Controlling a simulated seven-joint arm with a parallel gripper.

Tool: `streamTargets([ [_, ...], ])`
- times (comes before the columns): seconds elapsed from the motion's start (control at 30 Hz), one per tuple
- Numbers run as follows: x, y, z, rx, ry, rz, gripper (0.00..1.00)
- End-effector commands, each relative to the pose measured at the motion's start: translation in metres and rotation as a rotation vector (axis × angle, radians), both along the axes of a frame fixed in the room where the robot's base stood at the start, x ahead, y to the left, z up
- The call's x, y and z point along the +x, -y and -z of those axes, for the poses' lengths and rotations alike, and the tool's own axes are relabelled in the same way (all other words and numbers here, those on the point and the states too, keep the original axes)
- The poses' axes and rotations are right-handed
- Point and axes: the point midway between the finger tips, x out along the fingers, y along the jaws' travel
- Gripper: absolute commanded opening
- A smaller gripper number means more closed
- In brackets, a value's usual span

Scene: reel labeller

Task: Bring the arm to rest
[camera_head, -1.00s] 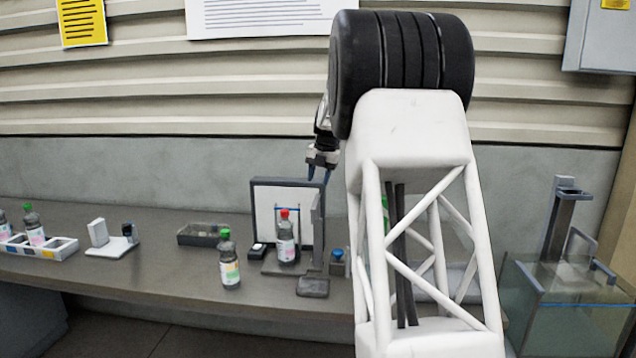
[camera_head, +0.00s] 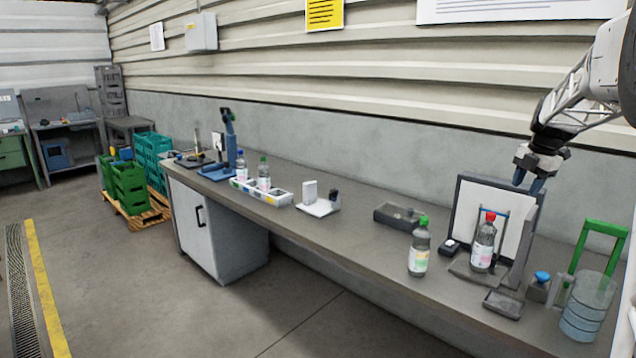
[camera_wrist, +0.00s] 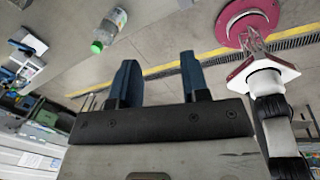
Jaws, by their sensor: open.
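My gripper (camera_head: 531,181) is raised above the right part of the workbench, in front of the wall, near the top of the white-panelled stand (camera_head: 467,212). Its blue fingers are apart and nothing is between them. In the wrist view the two fingers (camera_wrist: 158,82) also stand apart, with only floor seen between them. A bottle with a red cap (camera_head: 483,245) stands upright in the stand, below and left of my gripper. A green-capped bottle (camera_head: 419,250) stands upright on the bench to the left.
The workbench (camera_head: 345,237) has clear stretches. A dark tray (camera_head: 397,216), a white holder (camera_head: 318,204) and a compartment tray with two bottles (camera_head: 270,196) stand along it. A clear jug (camera_head: 586,308) and a green frame (camera_head: 600,226) stand at the right end. Green crates (camera_head: 128,187) are far left.

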Motion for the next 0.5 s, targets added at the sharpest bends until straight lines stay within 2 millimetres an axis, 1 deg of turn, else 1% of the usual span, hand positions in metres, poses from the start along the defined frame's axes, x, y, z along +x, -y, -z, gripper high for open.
streamTargets([
  [0.03, -0.007, -0.018, -0.004, 0.003, -0.004, 0.041, 0.42],
  [0.1, -0.017, -0.04, -0.007, 0.008, -0.012, 0.117, 0.42],
  [0.27, -0.043, -0.09, -0.013, 0.021, -0.027, 0.289, 0.42],
  [0.3, -0.05, -0.102, -0.014, 0.024, -0.029, 0.333, 0.42],
  [0.5, -0.089, -0.16, -0.014, 0.042, -0.043, 0.549, 0.42],
])
